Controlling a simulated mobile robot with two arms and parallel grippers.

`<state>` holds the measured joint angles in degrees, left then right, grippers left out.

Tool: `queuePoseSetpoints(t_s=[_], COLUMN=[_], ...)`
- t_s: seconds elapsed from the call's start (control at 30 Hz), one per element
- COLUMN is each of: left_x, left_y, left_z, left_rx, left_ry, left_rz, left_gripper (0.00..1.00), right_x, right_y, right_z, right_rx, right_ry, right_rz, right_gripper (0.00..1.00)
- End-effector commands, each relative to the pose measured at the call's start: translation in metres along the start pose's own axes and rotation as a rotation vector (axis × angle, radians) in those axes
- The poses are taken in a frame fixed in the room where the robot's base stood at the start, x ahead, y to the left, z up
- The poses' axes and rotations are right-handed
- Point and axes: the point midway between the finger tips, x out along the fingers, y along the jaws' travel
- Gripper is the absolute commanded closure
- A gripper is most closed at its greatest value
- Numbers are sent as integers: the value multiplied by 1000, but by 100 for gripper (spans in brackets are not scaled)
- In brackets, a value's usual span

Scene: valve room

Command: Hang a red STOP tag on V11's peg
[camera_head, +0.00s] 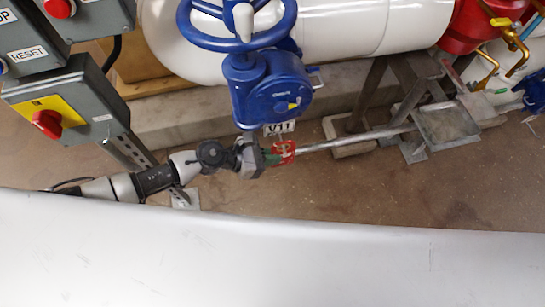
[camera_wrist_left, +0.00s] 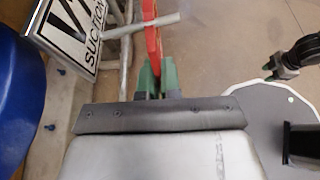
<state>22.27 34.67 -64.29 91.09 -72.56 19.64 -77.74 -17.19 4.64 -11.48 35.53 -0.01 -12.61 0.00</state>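My left gripper (camera_head: 272,157) reaches in from the left, just below the V11 label. Its green fingertips, also in the left wrist view (camera_wrist_left: 154,80), are shut on a red tag (camera_head: 284,150). In the left wrist view the tag (camera_wrist_left: 152,35) stands edge-on between the fingers; its lettering is too small to read. The white V11 label (camera_head: 279,128) hangs under the blue valve gearbox (camera_head: 264,90); the label (camera_wrist_left: 82,32) is close on the left in the wrist view. A small piece sticks out at the gearbox's right side; I cannot tell whether it is the peg.
The blue handwheel (camera_head: 240,43) and white pipe (camera_head: 350,28) are above. Grey control boxes (camera_head: 65,95) stand at left. A thin metal pipe (camera_head: 350,139) runs right to a tray-like plate (camera_head: 447,125). Brown floor (camera_head: 350,190) is open below.

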Motion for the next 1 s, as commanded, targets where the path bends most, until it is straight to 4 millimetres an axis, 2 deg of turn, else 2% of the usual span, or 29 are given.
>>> queuePoseSetpoints(t_s=[1.0], left_x=[2], left_y=[7], left_z=[-6], left_rx=[-1], left_ry=[0], left_rz=[0], left_gripper=[100], right_x=[10], right_y=[-1], right_z=[1], right_rx=[1], right_ry=[0], right_rz=[-1], right_gripper=[57])
